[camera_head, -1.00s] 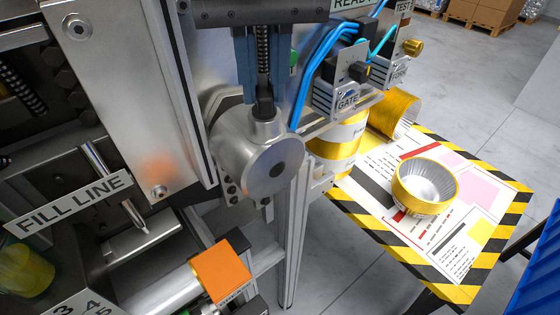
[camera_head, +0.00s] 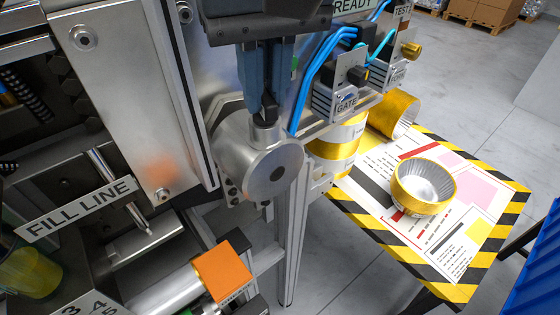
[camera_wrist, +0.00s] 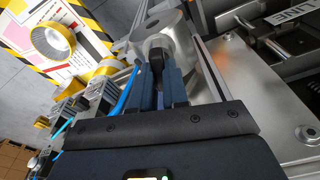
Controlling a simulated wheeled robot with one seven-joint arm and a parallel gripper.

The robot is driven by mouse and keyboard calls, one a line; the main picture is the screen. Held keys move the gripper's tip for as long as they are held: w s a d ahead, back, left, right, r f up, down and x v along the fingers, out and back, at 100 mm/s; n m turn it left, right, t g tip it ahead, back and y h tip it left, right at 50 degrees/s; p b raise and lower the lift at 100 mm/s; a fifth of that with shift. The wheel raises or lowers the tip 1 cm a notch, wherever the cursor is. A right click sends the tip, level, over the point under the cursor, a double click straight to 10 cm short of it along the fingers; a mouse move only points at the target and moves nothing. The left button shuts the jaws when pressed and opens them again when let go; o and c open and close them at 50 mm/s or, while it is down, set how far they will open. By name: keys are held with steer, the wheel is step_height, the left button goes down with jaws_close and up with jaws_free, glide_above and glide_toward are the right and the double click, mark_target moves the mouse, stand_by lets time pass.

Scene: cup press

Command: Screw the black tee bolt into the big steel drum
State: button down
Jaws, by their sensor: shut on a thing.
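The big steel drum (camera_head: 262,158) is a silver cylinder with a dark hole in its round face, mounted on the machine at the centre of the head view. A short round boss stands on its top. My gripper (camera_head: 266,98) points down above it, its blue fingers shut on the black tee bolt (camera_head: 266,113). The bolt's lower end meets the boss; its thread and its depth in the drum are hidden. In the wrist view, the bolt (camera_wrist: 155,62) shows between my fingers (camera_wrist: 158,78), against the drum (camera_wrist: 172,36).
Blue hoses and the GATE block (camera_head: 340,103) are close to the right of my gripper. A steel panel (camera_head: 130,100) rises at left. An orange block (camera_head: 223,270) sits below the drum. A yellow-banded cup (camera_head: 422,187) stands on the striped table (camera_head: 480,265) at right.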

steer(key=shift+n+p, duration=0.75)
steer(key=shift+n, duration=1.45)
steer(key=c, duration=1.1)
jaws_free()
steer(key=shift+o, duration=0.2)
steer(key=shift+r, duration=0.1)
steer(key=shift+r+p, duration=1.05)
steer(key=shift+r, duration=0.45)
steer(key=shift+s+d+r, duration=0.1)
steer(key=shift+r, duration=1.4)
steer(key=shift+s+d+r, duration=0.1)
steer(key=shift+r, duration=1.35)
